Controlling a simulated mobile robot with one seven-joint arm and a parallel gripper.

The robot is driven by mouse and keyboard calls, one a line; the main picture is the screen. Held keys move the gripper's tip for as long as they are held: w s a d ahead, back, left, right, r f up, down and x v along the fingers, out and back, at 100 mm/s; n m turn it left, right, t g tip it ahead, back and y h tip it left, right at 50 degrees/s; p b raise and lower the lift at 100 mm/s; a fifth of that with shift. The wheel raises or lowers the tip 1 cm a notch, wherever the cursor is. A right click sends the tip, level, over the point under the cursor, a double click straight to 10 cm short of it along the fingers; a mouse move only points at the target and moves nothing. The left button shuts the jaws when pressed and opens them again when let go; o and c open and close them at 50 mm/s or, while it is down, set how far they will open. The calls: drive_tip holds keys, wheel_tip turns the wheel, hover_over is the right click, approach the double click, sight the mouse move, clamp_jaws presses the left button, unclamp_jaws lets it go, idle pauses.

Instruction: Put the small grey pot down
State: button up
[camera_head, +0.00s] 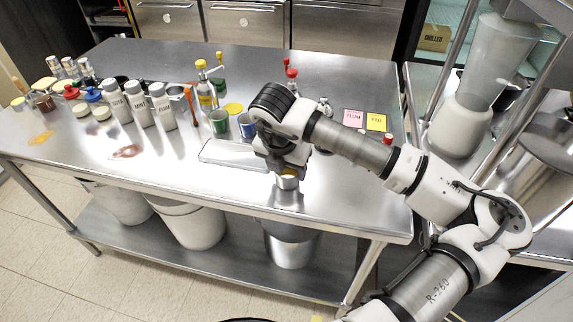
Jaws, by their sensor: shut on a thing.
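The small grey pot (288,182) is under my gripper (287,172), over the front part of the steel table (345,205). My gripper points down and is shut on the pot; its fingers and the pot's upper part are mostly hidden by my wrist. A dim reflection shows on the table below the pot. I cannot tell whether the pot's base touches the tabletop.
A pale flat tray (232,153) lies just left of my gripper. A green cup (218,123) and a blue cup (246,126) stand behind it. Labelled bottles (139,108) stand further left. Pink (353,117) and yellow (376,122) cards lie at right. The front right tabletop is clear.

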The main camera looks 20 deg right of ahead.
drive_tip(key=shift+f+b, duration=0.2)
drive_tip(key=shift+b, duration=0.1)
drive_tip(key=o, duration=1.1)
drive_tip(key=shift+r, duration=0.1)
drive_tip(key=shift+r+p, duration=0.2)
drive_tip(key=shift+p, duration=0.15)
drive_tip(key=b+v, duration=0.3)
drive_tip(key=v, duration=0.9)
drive_tip(key=shift+f, duration=0.1)
